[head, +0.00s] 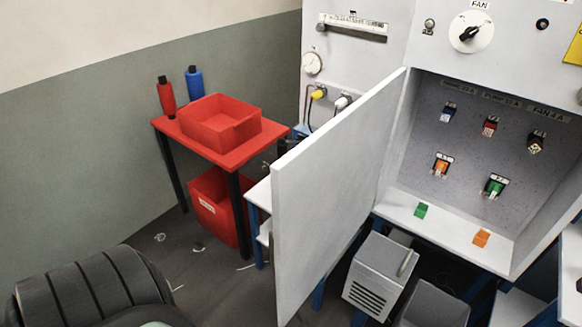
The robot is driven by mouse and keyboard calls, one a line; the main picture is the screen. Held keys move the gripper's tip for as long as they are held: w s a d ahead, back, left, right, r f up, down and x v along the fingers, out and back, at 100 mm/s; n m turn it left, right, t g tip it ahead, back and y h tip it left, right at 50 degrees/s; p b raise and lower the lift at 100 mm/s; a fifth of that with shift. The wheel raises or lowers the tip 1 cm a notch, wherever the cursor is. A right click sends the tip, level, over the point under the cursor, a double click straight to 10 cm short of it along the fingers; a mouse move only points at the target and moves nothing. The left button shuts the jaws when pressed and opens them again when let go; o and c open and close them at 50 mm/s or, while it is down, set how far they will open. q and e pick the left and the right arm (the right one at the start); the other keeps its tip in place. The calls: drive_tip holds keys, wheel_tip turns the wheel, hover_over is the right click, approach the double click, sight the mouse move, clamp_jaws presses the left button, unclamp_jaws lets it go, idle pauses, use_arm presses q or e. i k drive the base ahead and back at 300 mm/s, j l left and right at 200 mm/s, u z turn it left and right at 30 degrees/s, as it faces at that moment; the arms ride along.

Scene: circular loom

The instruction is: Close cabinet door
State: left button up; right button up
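The white cabinet door (335,185) stands wide open in the head view. It sticks out from the left side of the cabinet opening toward me, with its free edge at the near left. The open cabinet (425,142) has a grey speckled interior with several coloured switches or plugs on its back wall. A green piece (421,210) and an orange piece (481,238) are on its lower front ledge. Neither of my grippers is in view.
A grey box (378,275) sits low beside the door.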

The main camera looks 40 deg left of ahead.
sight(323, 190)
drive_tip(key=j+z, duration=0.2)
drive_tip(key=j, duration=0.95)
drive_tip(key=j+z, duration=0.15)
drive_tip(key=j, duration=1)
drive_tip(key=k+j, duration=0.35)
drive_tip(key=k, duration=0.15)
drive_tip(key=k+j+z, duration=0.15)
drive_tip(key=k+j, duration=0.2)
drive_tip(key=k, duration=0.15)
